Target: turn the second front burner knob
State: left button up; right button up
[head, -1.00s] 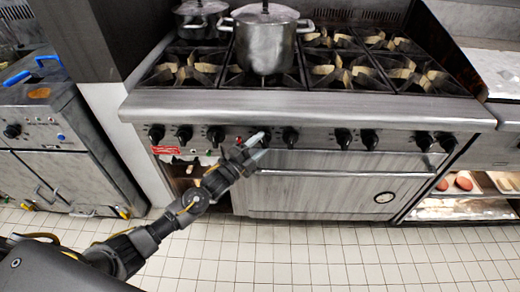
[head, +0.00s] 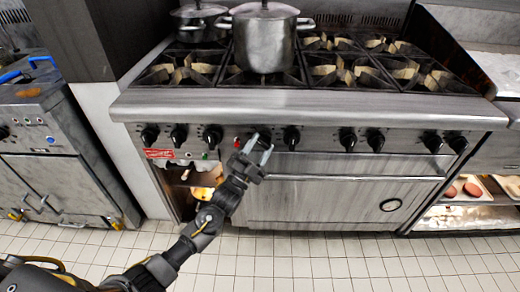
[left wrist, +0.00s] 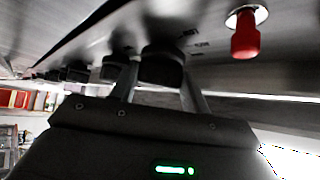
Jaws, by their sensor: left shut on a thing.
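The stove (head: 310,105) has a row of black burner knobs along its front panel. My left gripper (head: 259,149) reaches up to the panel from below. It is shut on a black knob (head: 264,136), which stands just right of a red indicator (head: 237,143) and left of another black knob (head: 291,137). In the left wrist view the gripped knob (left wrist: 162,66) sits between the two grey fingers, partly hidden by them. The knob's pointer angle cannot be read. My right gripper is not in view.
A large lidded pot (head: 264,42) and a smaller pot (head: 199,22) stand on the burners. The oven door handle (head: 350,178) runs just below the knobs. In the left wrist view a red cylindrical fitting (left wrist: 245,36) juts out beside the gripper. The tiled floor ahead is clear.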

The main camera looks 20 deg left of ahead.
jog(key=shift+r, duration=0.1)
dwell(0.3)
pick_arm(q)
jog(key=o, duration=1)
jog(key=shift+f, duration=0.1)
jog(key=v, duration=1)
jog(key=shift+s+b, duration=0.35)
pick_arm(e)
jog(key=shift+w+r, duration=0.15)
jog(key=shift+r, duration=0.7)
pick_arm(q)
jog(key=shift+a+f, duration=0.15)
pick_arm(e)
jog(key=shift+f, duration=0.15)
